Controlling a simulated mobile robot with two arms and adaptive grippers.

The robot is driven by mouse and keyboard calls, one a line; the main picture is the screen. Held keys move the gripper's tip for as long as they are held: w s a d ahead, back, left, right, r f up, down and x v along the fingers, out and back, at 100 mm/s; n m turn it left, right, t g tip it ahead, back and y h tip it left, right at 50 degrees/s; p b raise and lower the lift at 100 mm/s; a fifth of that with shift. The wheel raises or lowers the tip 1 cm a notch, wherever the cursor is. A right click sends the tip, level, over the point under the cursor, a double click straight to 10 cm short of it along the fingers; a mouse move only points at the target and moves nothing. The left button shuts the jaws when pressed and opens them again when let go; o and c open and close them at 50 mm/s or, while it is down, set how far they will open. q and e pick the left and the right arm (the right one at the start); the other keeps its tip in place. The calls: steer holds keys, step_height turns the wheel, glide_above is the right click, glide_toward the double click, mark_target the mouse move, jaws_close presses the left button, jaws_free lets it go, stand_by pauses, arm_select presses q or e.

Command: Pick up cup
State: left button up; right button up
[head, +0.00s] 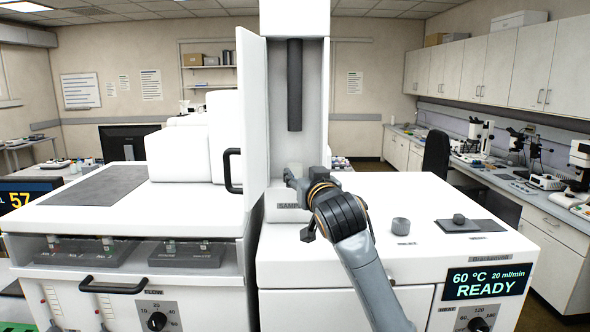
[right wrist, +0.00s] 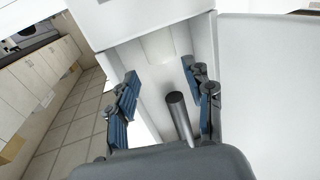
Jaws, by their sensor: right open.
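A dark rod (head: 294,85) hangs inside the bay in the head view. My left gripper is out of view.
The bay's white door (head: 251,110) stands open left of my right gripper. A display reading READY (head: 486,283) is on the front. Much of the white top is clear.

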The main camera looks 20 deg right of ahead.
mark_target(297, 169)
steer(key=shift+w+f, duration=0.2)
steer(key=shift+w, duration=0.9)
steer(key=w+p, duration=0.3)
steer(key=w, duration=0.2)
steer(key=shift+r, duration=0.1)
steer(key=shift+s, duration=0.2)
steer(key=c, duration=0.6)
steer(key=shift+c, duration=0.2)
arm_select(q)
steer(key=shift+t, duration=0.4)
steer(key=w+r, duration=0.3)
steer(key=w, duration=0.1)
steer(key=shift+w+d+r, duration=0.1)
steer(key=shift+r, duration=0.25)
arm_select(e)
steer(key=shift+r, duration=0.1)
